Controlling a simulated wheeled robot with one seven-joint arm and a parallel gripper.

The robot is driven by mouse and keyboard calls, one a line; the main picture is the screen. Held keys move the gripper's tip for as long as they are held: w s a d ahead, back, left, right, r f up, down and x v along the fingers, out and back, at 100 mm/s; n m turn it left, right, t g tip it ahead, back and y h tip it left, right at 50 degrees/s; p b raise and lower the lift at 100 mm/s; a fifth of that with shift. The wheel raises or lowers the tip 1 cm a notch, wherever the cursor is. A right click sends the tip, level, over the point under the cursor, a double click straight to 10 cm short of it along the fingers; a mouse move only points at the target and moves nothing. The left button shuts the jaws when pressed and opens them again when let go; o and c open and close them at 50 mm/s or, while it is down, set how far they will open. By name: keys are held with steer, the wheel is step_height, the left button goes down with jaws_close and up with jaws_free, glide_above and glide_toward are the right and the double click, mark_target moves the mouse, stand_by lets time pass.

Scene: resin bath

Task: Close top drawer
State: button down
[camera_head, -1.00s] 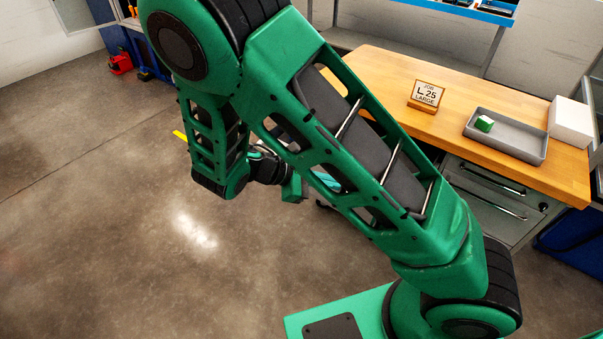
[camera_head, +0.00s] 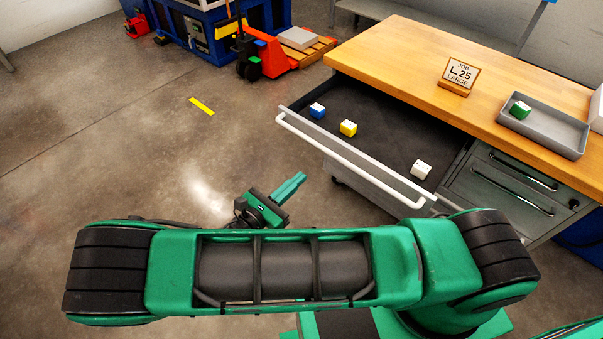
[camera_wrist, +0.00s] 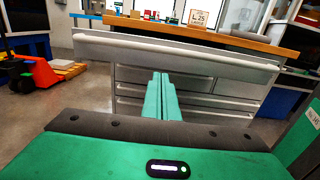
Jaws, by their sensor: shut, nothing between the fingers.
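The top drawer (camera_head: 378,143) is pulled out from the wooden-topped bench, with a long white handle along its front. In the wrist view the drawer front (camera_wrist: 180,58) spans the picture ahead of my gripper.
Closed drawers (camera_head: 508,182) are at the right. An orange pallet truck (camera_head: 272,58) stands behind. The floor left of the drawer is clear.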

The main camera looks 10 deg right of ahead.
steer(key=x, duration=1.2)
steer(key=shift+w+d, duration=0.15)
steer(key=shift+d, duration=0.05)
